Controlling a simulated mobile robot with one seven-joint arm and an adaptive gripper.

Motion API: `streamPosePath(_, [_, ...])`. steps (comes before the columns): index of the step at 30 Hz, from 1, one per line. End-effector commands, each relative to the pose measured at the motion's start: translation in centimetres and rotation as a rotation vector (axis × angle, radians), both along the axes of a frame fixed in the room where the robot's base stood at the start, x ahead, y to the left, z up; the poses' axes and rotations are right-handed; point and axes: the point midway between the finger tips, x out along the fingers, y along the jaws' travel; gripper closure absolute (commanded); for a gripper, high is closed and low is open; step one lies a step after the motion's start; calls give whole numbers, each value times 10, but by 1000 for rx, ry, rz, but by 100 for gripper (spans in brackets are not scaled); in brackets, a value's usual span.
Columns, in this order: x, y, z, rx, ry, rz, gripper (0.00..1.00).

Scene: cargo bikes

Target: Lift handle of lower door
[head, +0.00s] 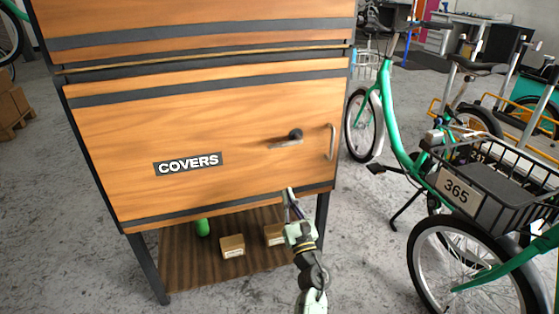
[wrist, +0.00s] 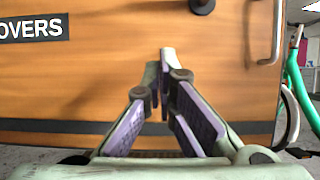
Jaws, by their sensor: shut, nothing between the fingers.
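The lower door (head: 120,125) is a wooden panel with dark bands and a "COVERS" label, and it looks closed. Its lever handle (head: 286,142) points left from a dark round pivot and lies nearly level, tilted slightly. In the wrist view only the dark pivot of the handle (wrist: 202,6) shows at the top edge. A vertical metal pull bar (head: 332,142) is fixed to the right of the lever and also shows in the wrist view (wrist: 275,32). My gripper (head: 290,194) is shut and empty, in front of the door's lower part, below the lever and apart from it.
A lower shelf (head: 180,262) under the cabinet holds a green item (head: 202,227) and two small cardboard boxes (head: 232,245). A green bike with a black basket (head: 490,175) stands close on the right. Bare concrete floor lies in front.

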Motion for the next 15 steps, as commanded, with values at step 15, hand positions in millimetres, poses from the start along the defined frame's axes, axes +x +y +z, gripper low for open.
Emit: streamPosePath(15, [64,22,36,1,-3,4,100])
